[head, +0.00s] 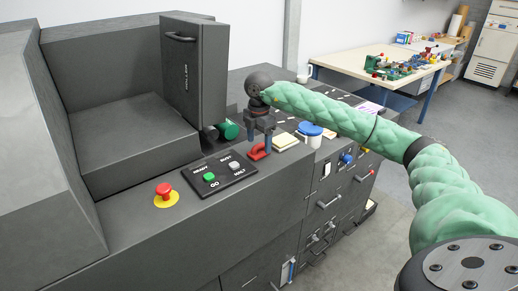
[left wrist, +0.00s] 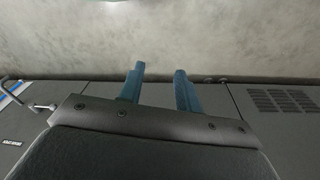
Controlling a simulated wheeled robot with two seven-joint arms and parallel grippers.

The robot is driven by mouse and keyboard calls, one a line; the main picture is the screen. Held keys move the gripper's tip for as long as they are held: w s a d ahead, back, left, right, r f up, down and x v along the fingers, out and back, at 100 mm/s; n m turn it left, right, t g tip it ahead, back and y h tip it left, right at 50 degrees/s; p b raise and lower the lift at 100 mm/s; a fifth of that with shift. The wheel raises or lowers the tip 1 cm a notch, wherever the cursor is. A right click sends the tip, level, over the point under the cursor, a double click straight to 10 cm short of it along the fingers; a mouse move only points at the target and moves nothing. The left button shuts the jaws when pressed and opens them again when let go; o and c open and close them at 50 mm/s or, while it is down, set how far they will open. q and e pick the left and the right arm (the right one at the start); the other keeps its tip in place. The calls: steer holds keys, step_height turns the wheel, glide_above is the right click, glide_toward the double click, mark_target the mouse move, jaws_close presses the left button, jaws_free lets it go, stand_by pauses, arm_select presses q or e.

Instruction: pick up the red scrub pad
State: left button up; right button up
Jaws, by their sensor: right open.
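The red scrub pad (head: 258,154) lies on the dark grey machine top (head: 230,221), right of the button panel.
Near the pad are a green cylinder (head: 229,130), a pale yellow block (head: 285,142) and a blue-lidded tub (head: 310,130). A button panel (head: 219,174) and a red stop button (head: 165,191) lie to the left. An upright machine door (head: 194,75) stands behind.

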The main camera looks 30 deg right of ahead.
mark_target(259, 144)
arm_select(q)
steer(key=shift+s+a+f+p, duration=0.1)
steer(key=shift+a+f+p, duration=0.05)
steer(key=shift+f, duration=0.5)
steer(key=shift+s+a+f+p, duration=0.1)
steer(key=shift+a+f+p, duration=0.1)
steer(key=shift+f, duration=0.4)
steer(key=shift+s+a+f+p, duration=0.1)
steer(key=shift+f+p, duration=0.05)
steer(key=shift+f, duration=0.5)
arm_select(e)
steer(key=shift+f, duration=1.5)
steer(key=c, duration=1)
steer(key=shift+c, duration=0.4)
